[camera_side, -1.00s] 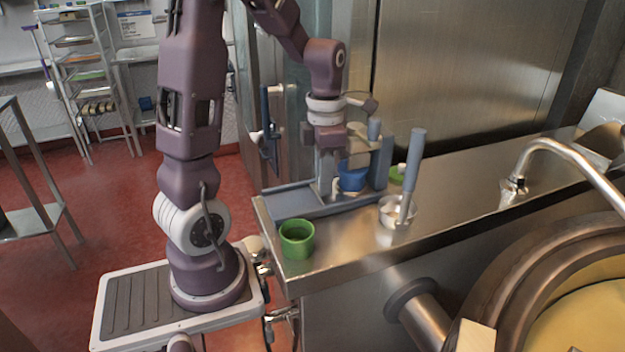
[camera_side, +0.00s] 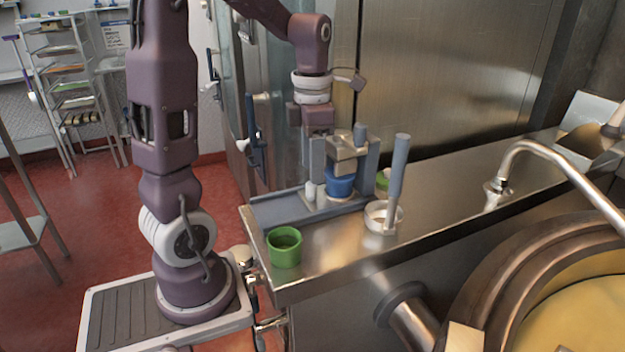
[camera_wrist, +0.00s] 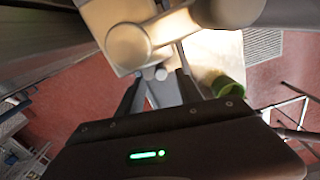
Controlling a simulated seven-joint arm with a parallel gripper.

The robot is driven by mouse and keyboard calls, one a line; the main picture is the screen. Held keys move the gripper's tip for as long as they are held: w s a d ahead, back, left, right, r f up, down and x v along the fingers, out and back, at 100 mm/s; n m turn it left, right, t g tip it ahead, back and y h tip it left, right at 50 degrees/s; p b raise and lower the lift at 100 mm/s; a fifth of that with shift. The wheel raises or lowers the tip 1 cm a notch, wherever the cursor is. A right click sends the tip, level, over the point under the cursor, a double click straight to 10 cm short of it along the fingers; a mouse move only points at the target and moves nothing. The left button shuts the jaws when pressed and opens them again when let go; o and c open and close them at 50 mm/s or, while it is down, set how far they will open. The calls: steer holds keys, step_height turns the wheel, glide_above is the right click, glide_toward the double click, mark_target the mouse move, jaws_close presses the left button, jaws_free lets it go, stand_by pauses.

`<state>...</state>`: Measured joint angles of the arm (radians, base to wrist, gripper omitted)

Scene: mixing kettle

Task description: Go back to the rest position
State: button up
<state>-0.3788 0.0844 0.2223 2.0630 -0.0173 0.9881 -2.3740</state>
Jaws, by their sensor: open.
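My gripper (camera_side: 317,120) hangs pointing down behind and above the blue-grey stand (camera_side: 371,158) on the steel counter. In the wrist view its dark fingers (camera_wrist: 152,93) are spread, with nothing seen held between them. The stand carries a metal block (camera_side: 347,152) above a blue cup (camera_side: 341,182). The stand partly hides the gripper's lower end in the side view, so I cannot tell how close its tips are to the stand.
A green cup (camera_side: 284,247) stands near the counter's left end, and a white bowl with a grey-handled tool (camera_side: 398,170) sits right of the stand. A curved tap (camera_side: 545,150) and large kettle (camera_side: 490,270) are at right. Steel panels (camera_side: 445,70) rise behind.

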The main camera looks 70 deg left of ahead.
step_height(320, 180, up, 2)
steer(key=s+d+r+m+t, duration=0.1)
steer(key=s+d+m, duration=0.4)
steer(key=m, duration=1.2)
steer(key=s+d+r+m+t, duration=0.2)
steer(key=s+d+m+t, duration=0.2)
steer(key=d+m, duration=0.7)
steer(key=s+m, duration=0.2)
steer(key=m, duration=0.4)
steer(key=shift+t, duration=0.3)
